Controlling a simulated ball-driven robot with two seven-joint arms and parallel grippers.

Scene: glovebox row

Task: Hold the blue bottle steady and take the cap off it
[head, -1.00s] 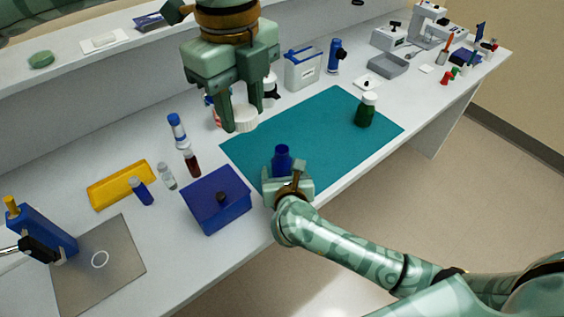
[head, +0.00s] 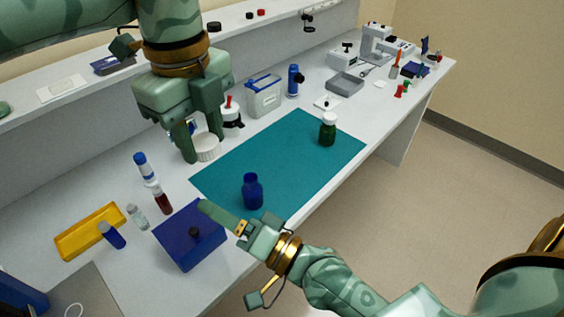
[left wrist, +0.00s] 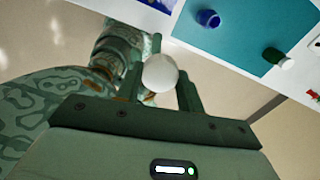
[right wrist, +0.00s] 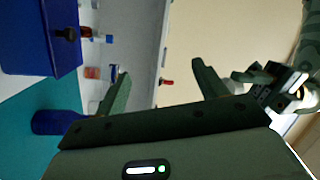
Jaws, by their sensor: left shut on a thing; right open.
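The blue bottle (head: 252,191) stands upright on the teal mat (head: 300,140), near its front left part, with no cap on its neck. It also shows in the left wrist view (left wrist: 207,19) and at the left of the right wrist view (right wrist: 55,122). My left gripper (head: 203,150) is shut on the white cap (head: 208,143), in the air up and left of the bottle. The cap also shows between the fingers in the left wrist view (left wrist: 160,73). My right gripper (head: 240,217) is open and empty, beside the bottle on its near side and apart from it.
A blue box (head: 190,235) with a dark knob stands left of the bottle. A green bottle (head: 327,130) with a white cap stands on the mat's far right. Vials and a yellow tray (head: 88,232) lie left. A clear bin (head: 264,95) stands behind the mat.

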